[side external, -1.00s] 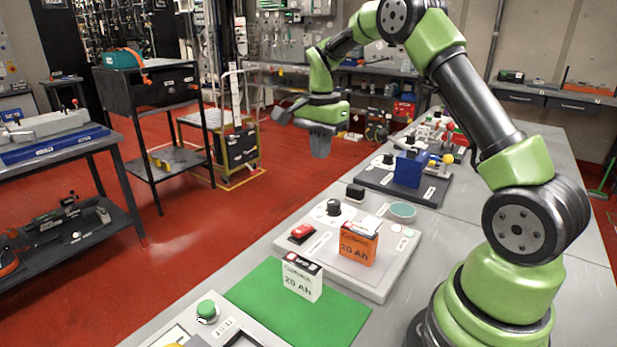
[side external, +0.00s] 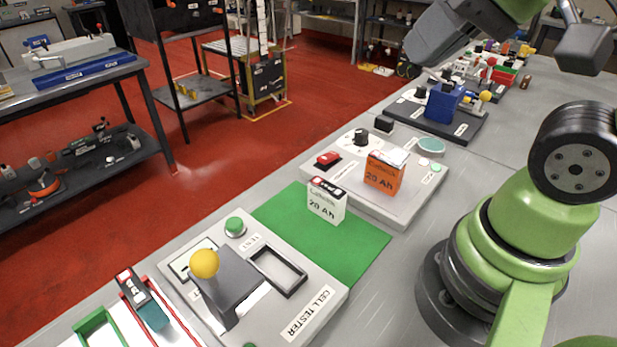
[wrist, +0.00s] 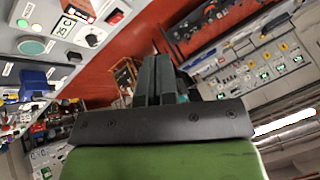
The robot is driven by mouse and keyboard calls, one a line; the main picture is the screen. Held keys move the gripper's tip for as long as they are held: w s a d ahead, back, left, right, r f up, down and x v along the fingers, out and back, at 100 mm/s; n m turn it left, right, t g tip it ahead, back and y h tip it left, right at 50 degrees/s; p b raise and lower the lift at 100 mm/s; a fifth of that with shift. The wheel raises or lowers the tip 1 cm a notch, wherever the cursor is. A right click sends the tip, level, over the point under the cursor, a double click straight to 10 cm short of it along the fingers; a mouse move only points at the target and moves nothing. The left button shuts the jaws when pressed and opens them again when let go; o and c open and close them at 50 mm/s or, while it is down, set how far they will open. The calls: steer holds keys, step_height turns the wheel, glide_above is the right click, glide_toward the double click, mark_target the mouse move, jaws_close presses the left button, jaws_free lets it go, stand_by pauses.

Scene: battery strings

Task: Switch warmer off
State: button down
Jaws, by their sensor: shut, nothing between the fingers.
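The warmer, a pale grey panel (side external: 390,207), has a red rocker switch (side external: 328,158) at its left and a black knob (side external: 361,136) behind. An orange 20 Ah battery (side external: 382,178) stands on it. I cannot read which way the rocker is set. My gripper (side external: 425,55) is high at the top of the side view, apart from the panel, its tips unclear there. In the wrist view my gripper (wrist: 162,64) has its fingers together and empty. The red switch (wrist: 115,17) and black knob (wrist: 95,40) show at the upper left there.
A white 20 Ah battery (side external: 326,203) stands on a green mat (side external: 355,250). The cell tester (side external: 325,290) with a yellow-ball lever (side external: 204,264) is in front. A blue block (side external: 443,103) on a dark base is behind the warmer. The red floor is left of the bench.

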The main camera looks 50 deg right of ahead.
steer(key=c, duration=1.7)
jaws_free()
steer(key=shift+s+a+f+n, duration=0.2)
steer(key=shift+s+n, duration=0.1)
steer(key=shift+s, duration=0.2)
steer(key=o, duration=0.8)
steer(key=w+d+m, duration=0.1)
steer(key=w, duration=0.1)
steer(key=w+m+g, duration=0.1)
steer(key=w, duration=0.2)
steer(key=w+d+m+g, duration=0.1)
steer(key=w, duration=0.2)
steer(key=shift+d+r+m, duration=0.3)
steer(key=m+g+y, duration=0.1)
steer(key=m+g, duration=0.3)
steer(key=m, duration=0.3)
glide_above(328, 156)
steer(key=s, duration=0.1)
step_height(328, 156, down, 12)
steer(key=f+m, duration=0.1)
steer(key=f, duration=0.4)
steer(key=f+m+y, duration=0.1)
steer(key=f, duration=0.5)
steer(key=w+f+m, duration=0.1)
steer(key=f, duration=0.5)
steer(key=shift+d+f+g+y, duration=0.1)
steer(key=shift+d+g+y, duration=0.2)
steer(key=shift+g, duration=0.1)
steer(key=shift+c, duration=0.6)
